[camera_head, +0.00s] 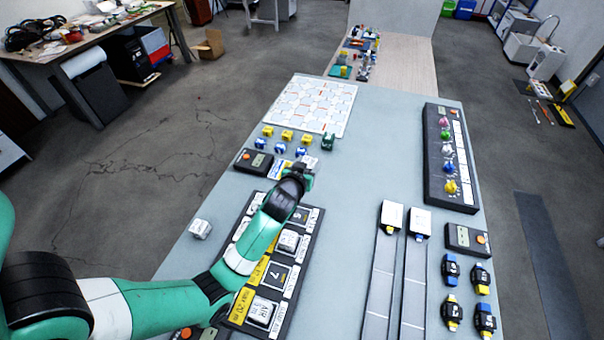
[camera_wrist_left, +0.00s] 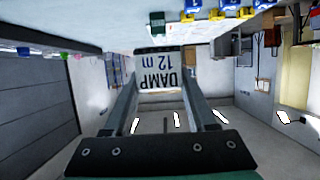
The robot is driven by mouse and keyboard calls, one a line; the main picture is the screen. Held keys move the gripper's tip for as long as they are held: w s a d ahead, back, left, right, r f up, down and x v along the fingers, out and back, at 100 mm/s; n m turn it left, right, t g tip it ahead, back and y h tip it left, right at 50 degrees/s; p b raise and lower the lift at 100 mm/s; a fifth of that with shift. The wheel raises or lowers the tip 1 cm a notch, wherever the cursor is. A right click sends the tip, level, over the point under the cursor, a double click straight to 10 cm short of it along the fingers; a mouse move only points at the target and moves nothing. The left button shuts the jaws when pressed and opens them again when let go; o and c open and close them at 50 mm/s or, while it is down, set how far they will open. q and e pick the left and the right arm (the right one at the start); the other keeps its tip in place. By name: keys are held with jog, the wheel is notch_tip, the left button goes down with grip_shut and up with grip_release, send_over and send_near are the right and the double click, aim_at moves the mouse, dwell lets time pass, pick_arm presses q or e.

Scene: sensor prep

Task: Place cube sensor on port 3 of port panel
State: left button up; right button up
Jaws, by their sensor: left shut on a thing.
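My left gripper (camera_head: 307,172) is shut on a pale cube sensor (camera_wrist_left: 163,75). The cube shows between the two fingers in the left wrist view, and its printed face reads "DAMP 12 m" upside down. In the head view the hand is above the table, just beyond the far end of the dark port panel (camera_head: 318,224). The panel carries yellow labels and several silver cubes; one dark square on it shows a 7. My left arm hides part of the panel, and I cannot make out which port is 3. My right gripper is not in view.
A loose silver cube (camera_head: 200,229) lies left of the panel. Small blue and yellow parts (camera_head: 279,148) stand beyond the hand, before a white patterned sheet (camera_head: 312,104). Two long strips (camera_head: 412,275) and a knob panel (camera_head: 451,160) are right. The table middle is clear.

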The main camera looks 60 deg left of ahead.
pick_arm(q)
jog(key=shift+s+a+f, duration=0.15)
jog(key=shift+a+f, duration=0.05)
jog(key=f+b+x, duration=0.1)
jog(key=b+x, duration=0.3)
jog(key=x, duration=0.1)
jog(key=s+f+b+x, duration=0.1)
jog(key=b+x, duration=0.3)
jog(key=x, duration=0.1)
jog(key=f+b+x, duration=0.1)
jog(key=b+x, duration=0.4)
jog(key=shift+s+f, duration=0.25)
jog(key=shift+w+a+f, duration=0.15)
jog(key=shift+w+f, duration=0.05)
jog(key=shift+w+a, duration=0.1)
jog(key=shift+a, duration=0.05)
notch_tip(320, 180, down, 3)
jog(key=b, duration=0.3)
jog(key=shift+f, duration=0.25)
jog(key=shift+w, duration=0.1)
jog(key=shift+a+f, duration=0.1)
jog(key=shift+f, duration=0.05)
jog(key=o, duration=1.4)
